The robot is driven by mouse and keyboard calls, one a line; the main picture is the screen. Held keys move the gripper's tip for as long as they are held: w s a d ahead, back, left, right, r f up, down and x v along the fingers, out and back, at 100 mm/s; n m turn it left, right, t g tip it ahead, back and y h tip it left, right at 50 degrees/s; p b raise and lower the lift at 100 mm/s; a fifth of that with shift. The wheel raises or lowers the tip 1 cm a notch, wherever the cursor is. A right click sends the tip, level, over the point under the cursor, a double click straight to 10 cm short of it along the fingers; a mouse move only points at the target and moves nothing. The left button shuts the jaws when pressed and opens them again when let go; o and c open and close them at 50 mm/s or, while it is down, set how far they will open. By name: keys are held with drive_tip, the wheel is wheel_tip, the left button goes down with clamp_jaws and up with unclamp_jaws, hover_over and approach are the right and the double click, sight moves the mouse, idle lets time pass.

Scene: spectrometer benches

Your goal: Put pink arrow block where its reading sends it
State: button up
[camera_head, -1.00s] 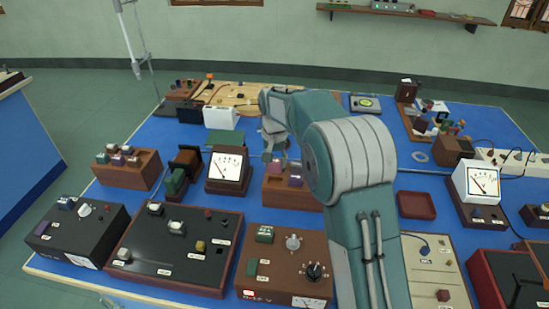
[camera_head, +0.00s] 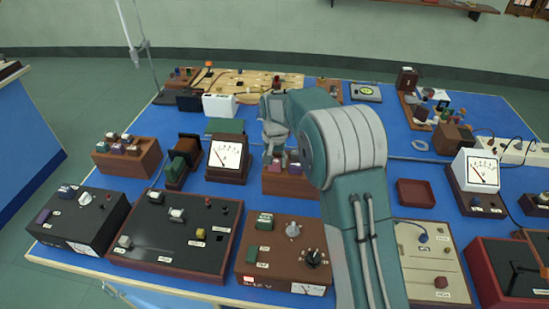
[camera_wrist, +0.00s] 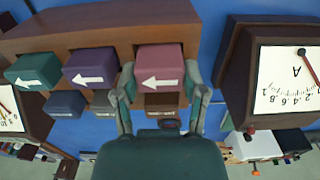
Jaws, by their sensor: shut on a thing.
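The pink arrow block (camera_wrist: 160,68) sits at one end of the top row of a brown wooden rack (camera_wrist: 115,22) and bears a white arrow. My gripper (camera_wrist: 160,88) has a finger on either side of it and is shut on it. Beside it in the row are a purple arrow block (camera_wrist: 91,68) and a teal arrow block (camera_wrist: 36,71). In the head view my gripper (camera_head: 273,155) is at the left end of the rack (camera_head: 290,186), partly hiding the blocks there.
A white-faced meter (camera_head: 226,155) stands close left of the rack; it also shows in the wrist view (camera_wrist: 285,85), marked A. A red-brown tray (camera_head: 416,193) lies empty to the right. Another block rack (camera_head: 128,158) is far left. Control boxes (camera_head: 284,250) line the front.

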drive_tip(key=shift+f, duration=0.2)
drive_tip(key=o, duration=1.3)
drive_tip(key=shift+c, duration=0.2)
wheel_tip(320, 180, up, 12)
